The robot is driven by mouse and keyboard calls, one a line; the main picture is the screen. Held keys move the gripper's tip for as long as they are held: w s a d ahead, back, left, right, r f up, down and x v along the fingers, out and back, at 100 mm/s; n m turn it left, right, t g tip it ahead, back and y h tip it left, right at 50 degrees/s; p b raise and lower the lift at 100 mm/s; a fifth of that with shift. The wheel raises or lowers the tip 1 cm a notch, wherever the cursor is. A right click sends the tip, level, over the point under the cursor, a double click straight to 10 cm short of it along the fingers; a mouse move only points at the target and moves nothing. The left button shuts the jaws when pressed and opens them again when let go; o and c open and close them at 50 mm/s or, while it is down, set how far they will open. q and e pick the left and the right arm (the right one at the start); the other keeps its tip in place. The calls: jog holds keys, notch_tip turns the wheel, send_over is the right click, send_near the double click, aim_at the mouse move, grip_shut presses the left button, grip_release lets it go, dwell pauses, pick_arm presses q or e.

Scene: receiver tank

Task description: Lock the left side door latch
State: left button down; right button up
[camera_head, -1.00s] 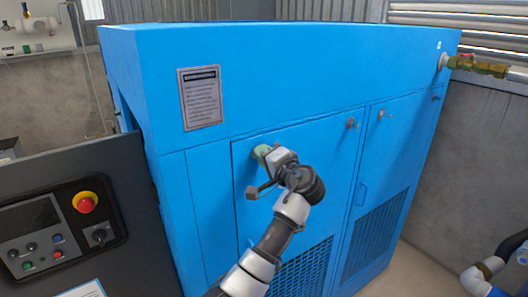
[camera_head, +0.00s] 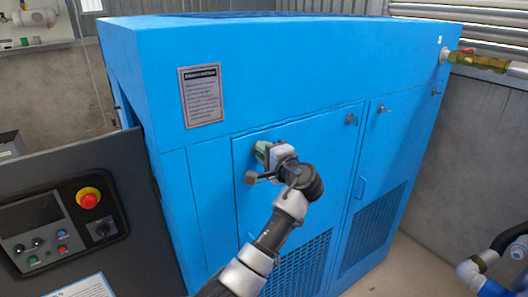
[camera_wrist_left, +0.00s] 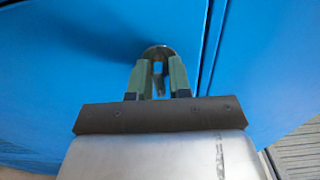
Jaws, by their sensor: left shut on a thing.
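The left side door (camera_head: 330,165) of the blue cabinet appears closed, flush with the front. My left gripper (camera_head: 262,152) is at this door's upper left corner, its green fingers against the front. In the left wrist view, the two green fingers of my left gripper (camera_wrist_left: 159,80) are shut on the small latch. The round metal base of the latch (camera_wrist_left: 158,50) shows just beyond the fingertips, close to the door seam. In the head view the gripper hides the latch. My right gripper is not in view.
Another latch (camera_head: 350,119) sits at the door's upper right, and one more (camera_head: 381,108) on the neighbouring door. A dark control panel (camera_head: 60,230) with a red button stands at the lower left. A brass valve and pipe (camera_head: 470,60) stick out at the right.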

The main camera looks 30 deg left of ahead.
pick_arm(q)
jog(key=c, duration=1.2)
grip_release()
jog(key=b+v, duration=0.5)
jog(key=v, duration=0.6)
jog(key=shift+w, duration=0.1)
